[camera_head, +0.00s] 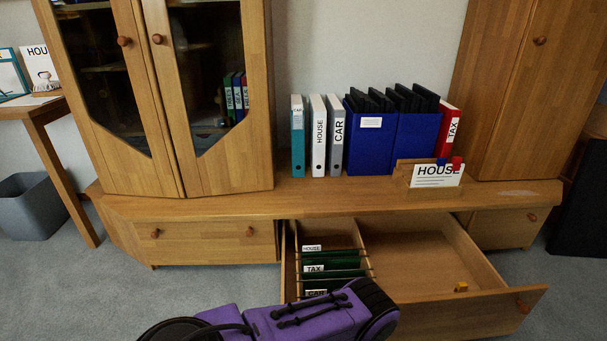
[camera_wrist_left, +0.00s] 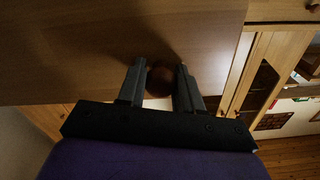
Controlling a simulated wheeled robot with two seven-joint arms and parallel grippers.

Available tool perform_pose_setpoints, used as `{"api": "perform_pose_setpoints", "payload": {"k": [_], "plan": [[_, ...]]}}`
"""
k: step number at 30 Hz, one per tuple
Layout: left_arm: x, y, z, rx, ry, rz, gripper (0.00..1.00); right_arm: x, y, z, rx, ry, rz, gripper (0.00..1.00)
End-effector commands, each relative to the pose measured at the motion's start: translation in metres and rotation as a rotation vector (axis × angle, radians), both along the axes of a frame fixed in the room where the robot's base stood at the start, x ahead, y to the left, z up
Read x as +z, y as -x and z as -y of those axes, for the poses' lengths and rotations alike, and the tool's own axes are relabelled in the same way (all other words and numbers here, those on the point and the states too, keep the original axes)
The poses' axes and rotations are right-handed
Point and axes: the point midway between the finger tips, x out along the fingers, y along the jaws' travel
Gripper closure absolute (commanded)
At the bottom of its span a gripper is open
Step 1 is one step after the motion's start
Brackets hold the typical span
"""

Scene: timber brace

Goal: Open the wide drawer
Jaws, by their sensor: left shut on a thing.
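The wide drawer (camera_head: 420,250) stands pulled out from the low wooden cabinet in the head view, its inside exposed. Its right round knob (camera_head: 523,306) is free. The left part of its front is hidden behind my purple left arm. In the left wrist view, my left gripper (camera_wrist_left: 161,75) is shut on a round brown knob (camera_wrist_left: 160,77) on a wooden panel, one finger on each side. The gripper's fingers are hidden in the head view. My right gripper is in neither view.
Hanging files (camera_head: 325,270) labelled HOUSE, TAX and CAR fill the drawer's left compartment. A small yellow object (camera_head: 461,287) lies at right. Binders (camera_head: 318,135) and blue boxes (camera_head: 417,138) stand on the cabinet. A grey bin (camera_head: 32,205) is at far left.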

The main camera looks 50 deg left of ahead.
Motion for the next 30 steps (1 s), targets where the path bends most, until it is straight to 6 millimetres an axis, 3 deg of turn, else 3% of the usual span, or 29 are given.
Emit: {"api": "perform_pose_setpoints", "payload": {"k": [4, 5, 6, 17, 21, 30], "plan": [[-0.001, 0.002, -0.001, 0.004, -0.001, -0.004, 1.00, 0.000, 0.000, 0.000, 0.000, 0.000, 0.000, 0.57], [-0.001, 0.002, -0.001, 0.004, -0.001, -0.004, 0.55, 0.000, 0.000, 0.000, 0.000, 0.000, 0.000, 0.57], [-0.001, 0.002, 0.000, 0.002, -0.001, -0.004, 0.42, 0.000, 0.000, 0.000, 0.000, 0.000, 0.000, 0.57], [0.007, 0.000, 0.001, -0.002, 0.001, -0.002, 0.42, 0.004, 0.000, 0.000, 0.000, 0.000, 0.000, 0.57], [0.039, 0.000, 0.000, 0.000, -0.001, -0.003, 0.42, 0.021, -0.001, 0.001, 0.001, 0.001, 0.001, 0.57], [0.100, 0.041, 0.048, -0.005, 0.003, -0.006, 0.42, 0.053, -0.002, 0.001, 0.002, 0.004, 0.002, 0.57]]}}
